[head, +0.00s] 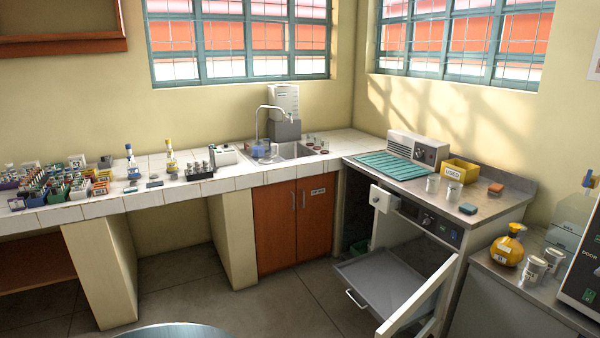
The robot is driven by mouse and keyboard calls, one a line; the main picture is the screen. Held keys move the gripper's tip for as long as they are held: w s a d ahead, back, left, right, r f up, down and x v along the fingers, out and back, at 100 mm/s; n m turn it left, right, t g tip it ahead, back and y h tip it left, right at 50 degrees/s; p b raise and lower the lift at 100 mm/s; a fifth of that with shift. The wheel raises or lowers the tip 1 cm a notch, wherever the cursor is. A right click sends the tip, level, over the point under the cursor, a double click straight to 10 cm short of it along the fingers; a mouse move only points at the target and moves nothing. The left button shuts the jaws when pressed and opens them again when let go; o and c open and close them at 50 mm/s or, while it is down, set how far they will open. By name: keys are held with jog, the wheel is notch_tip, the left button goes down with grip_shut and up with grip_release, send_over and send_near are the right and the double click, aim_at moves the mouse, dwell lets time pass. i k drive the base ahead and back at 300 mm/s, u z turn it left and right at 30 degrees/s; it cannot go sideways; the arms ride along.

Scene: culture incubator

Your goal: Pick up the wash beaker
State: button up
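No label that I can read picks out the wash beaker. Two pale cylindrical vessels, a left one (433,183) and a right one (453,190), stand upright on the steel top in front of a yellow bin (462,170). Two similar vessels, a front one (533,268) and a back one (553,259), stand on the right counter beside a yellow flask (507,248). A small bluish vessel (258,150) is by the sink (295,151). I cannot tell which of these is the wash beaker. My gripper is not in view.
The incubator door (420,300) hangs open at an angle, and a grey tray or drawer (375,290) sticks out low over the floor. The left tiled counter (120,203) holds racks and bottles. The floor (190,270) before the wooden cabinet (295,225) is clear.

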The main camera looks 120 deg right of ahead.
aim_at(434, 179)
jog(key=z, duration=4.95)
jog(key=i, duration=0.8)
jog(key=z, duration=0.05)
